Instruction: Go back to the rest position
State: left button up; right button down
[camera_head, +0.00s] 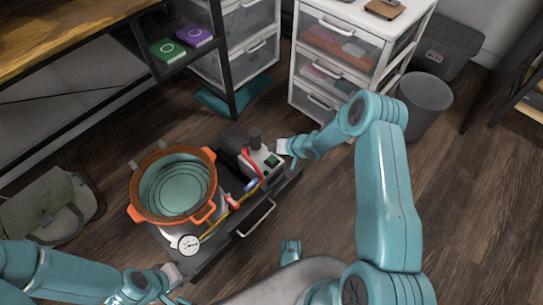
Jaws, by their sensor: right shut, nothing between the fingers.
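My right arm, teal, comes in from the right, and its gripper (283,147) is shut and empty. It is beside the grey pump unit (262,163) on the dark cart; I cannot tell whether they touch. My left arm comes in at the lower left. Its gripper (174,273) is at the cart's front left corner, below the round gauge (187,244), and its fingers are too small to read.
A dark cart (212,262) carries an orange pot (146,212) with a teal inside. A white drawer unit (341,84) and a grey bin (427,104) stand behind. A bag (48,205) lies at left. Wood floor (470,210) is clear at right.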

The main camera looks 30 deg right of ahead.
jog(key=shift+r+p, duration=0.3)
jog(key=shift+r, duration=0.5)
pick_arm(q)
jog(key=shift+r, duration=0.55)
pick_arm(e)
jog(key=shift+f, duration=0.1)
jog(key=shift+a, duration=0.1)
